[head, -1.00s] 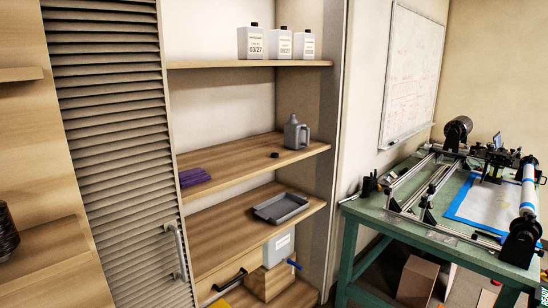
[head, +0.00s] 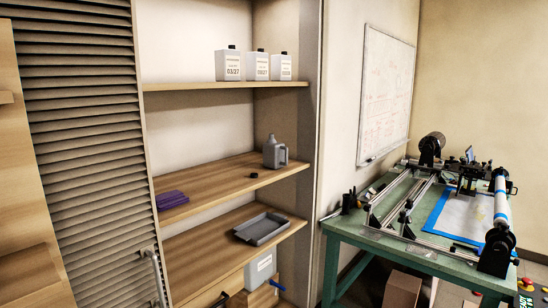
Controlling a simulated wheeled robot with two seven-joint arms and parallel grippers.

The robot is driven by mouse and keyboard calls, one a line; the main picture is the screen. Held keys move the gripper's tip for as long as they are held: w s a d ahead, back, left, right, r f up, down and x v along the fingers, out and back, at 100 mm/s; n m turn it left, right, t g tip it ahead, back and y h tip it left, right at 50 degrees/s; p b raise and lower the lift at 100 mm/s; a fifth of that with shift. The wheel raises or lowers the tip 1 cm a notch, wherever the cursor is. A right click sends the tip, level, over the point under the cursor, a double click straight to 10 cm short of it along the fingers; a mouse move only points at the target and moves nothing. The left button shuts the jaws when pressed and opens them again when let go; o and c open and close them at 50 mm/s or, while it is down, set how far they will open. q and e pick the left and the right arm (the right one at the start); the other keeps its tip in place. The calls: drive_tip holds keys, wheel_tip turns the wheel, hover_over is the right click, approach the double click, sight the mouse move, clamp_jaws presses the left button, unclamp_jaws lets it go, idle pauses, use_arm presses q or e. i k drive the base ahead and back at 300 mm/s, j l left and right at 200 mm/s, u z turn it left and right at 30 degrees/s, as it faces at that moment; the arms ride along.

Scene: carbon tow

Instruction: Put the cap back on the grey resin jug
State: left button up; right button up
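The grey resin jug (head: 271,155) stands upright on the middle shelf near its right end, with its handle to the right. Its neck looks bare, though it is small in the view. A small dark cap (head: 253,174) lies on the same shelf, in front and to the left of the jug, apart from it. Neither of my grippers is in the head view.
The middle shelf (head: 215,183) also holds purple folded items (head: 172,200) at its left. White labelled bottles (head: 228,65) stand on the shelf above. A grey tray (head: 262,228) lies below. A green bench (head: 345,231) with equipment is at right; a louvred door (head: 85,130) is at left.

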sight(275, 154)
drive_tip(key=l+u, duration=0.1)
drive_tip(key=l, duration=0.4)
drive_tip(key=k+l+u, duration=0.1)
drive_tip(key=l, duration=0.4)
drive_tip(key=i+l+u, duration=0.15)
drive_tip(key=i+l, duration=0.2)
drive_tip(key=i+l+u, duration=0.2)
drive_tip(key=i+l, duration=0.2)
drive_tip(key=i+l+u, duration=0.15)
drive_tip(key=i+l, duration=0.2)
drive_tip(key=l, duration=0.15)
drive_tip(key=i+l+u, duration=0.2)
drive_tip(key=l, duration=0.3)
drive_tip(key=i, duration=0.1)
